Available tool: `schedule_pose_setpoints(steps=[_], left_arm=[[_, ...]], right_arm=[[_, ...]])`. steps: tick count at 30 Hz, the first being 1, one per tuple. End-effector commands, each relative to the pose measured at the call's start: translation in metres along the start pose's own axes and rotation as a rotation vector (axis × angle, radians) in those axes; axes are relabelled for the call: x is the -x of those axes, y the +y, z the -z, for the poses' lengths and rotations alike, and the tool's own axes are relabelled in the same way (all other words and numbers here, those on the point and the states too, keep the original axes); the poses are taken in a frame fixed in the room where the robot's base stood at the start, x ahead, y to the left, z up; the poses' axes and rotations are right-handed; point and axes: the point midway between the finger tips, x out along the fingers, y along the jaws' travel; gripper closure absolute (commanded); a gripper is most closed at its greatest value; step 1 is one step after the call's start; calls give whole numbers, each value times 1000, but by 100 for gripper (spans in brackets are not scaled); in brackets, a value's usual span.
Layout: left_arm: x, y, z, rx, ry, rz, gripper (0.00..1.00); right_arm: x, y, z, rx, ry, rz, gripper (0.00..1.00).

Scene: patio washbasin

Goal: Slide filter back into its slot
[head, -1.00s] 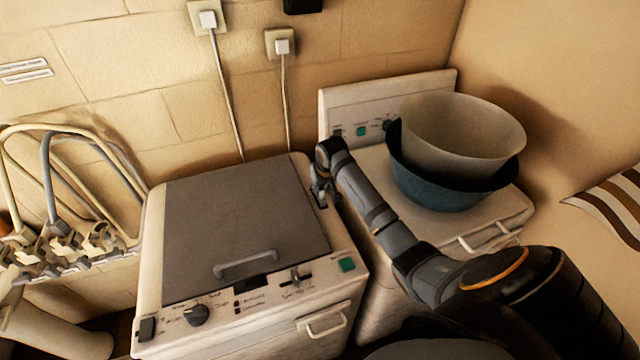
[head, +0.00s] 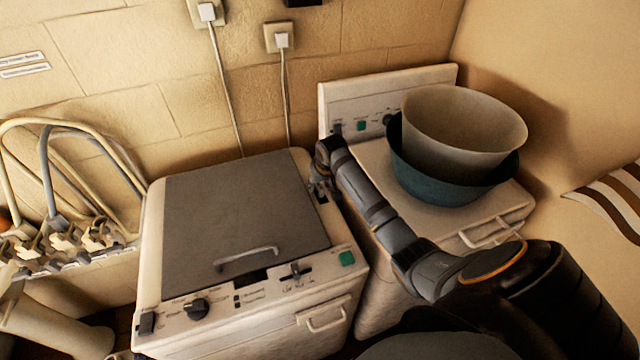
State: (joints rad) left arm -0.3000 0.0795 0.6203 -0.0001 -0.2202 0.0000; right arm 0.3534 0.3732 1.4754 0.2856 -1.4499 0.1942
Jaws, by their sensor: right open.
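My right gripper (head: 318,184) is at the back right corner of the left washing machine (head: 345,275), beside its grey lid (head: 245,210). It points down, and its fingers are small and partly hidden by my own wrist. It is open. A small dark opening (head: 323,197) shows in the machine's top right beside the fingers. I cannot make out the filter clearly; it may be hidden at the fingers, and I cannot tell whether it sits in the opening. My left gripper is not in view.
A second machine (head: 490,218) stands close on the right, bearing a beige tub (head: 465,125) nested in a blue one (head: 430,182). Two plugs with cords hang on the wall behind. Taps and hoses (head: 50,170) are at left. The grey lid is clear.

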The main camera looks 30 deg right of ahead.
Motion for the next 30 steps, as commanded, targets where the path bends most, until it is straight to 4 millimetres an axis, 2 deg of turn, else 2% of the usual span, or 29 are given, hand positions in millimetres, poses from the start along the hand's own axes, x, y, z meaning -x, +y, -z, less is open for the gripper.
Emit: schedule_pose_setpoints(steps=[4,7,15,21,30], left_arm=[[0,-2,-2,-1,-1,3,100],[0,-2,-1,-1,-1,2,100],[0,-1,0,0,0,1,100],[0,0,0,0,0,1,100],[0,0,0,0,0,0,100]], right_arm=[[3,0,0,0,1,0,57],[16,0,1,1,3,0,57],[81,1,1,2,5,-2,57],[113,0,0,1,2,0,57],[120,0,0,0,0,0,57]])
